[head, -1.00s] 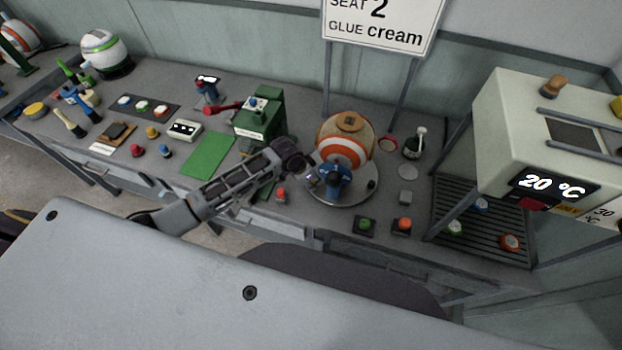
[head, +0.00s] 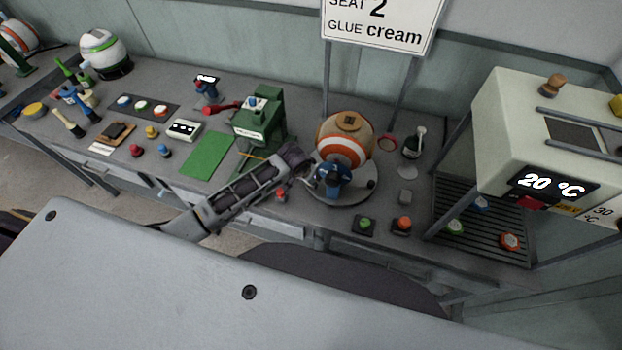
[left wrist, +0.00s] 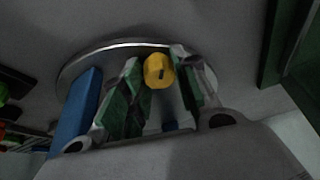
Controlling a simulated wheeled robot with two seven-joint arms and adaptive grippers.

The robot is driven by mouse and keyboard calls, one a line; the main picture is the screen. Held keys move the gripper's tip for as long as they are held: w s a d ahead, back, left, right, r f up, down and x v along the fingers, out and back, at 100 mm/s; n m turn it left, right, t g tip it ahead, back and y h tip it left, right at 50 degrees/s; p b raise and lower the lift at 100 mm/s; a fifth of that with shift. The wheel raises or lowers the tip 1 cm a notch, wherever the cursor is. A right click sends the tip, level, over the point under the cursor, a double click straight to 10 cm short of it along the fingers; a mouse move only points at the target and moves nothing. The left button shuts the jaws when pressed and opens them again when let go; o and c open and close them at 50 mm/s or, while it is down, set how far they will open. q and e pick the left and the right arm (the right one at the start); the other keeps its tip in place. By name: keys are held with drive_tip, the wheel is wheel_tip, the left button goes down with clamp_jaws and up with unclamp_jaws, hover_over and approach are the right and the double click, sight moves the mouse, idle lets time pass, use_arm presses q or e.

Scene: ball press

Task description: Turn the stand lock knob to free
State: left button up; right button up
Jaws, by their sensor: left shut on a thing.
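The round metal stand (head: 361,196) carries an orange, white and tan ball (head: 345,141). A blue part (head: 334,181) stands on its front side; a blue piece also shows at the left in the left wrist view (left wrist: 79,110). A yellow knob (left wrist: 159,71) with a small dark mark sits over the stand's plate in the left wrist view. My left gripper (head: 311,174) is at the stand's left front. In the left wrist view its green-padded fingers (left wrist: 160,84) are on both sides of the yellow knob, shut on it. The knob is hidden in the head view. My right gripper is not in view.
A green press (head: 262,118) and green mat (head: 208,155) lie left of the stand. A red button (head: 281,194) is close under my left arm. Green (head: 365,224) and orange (head: 404,224) buttons sit in front right. An oven-like box (head: 540,140) reading 20 °C stands right.

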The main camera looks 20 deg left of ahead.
use_arm(q)
drive_tip(key=o, duration=1)
drive_tip(key=shift+r, duration=0.1)
drive_tip(key=shift+v, duration=3.65)
drive_tip(key=shift+s+a, duration=0.1)
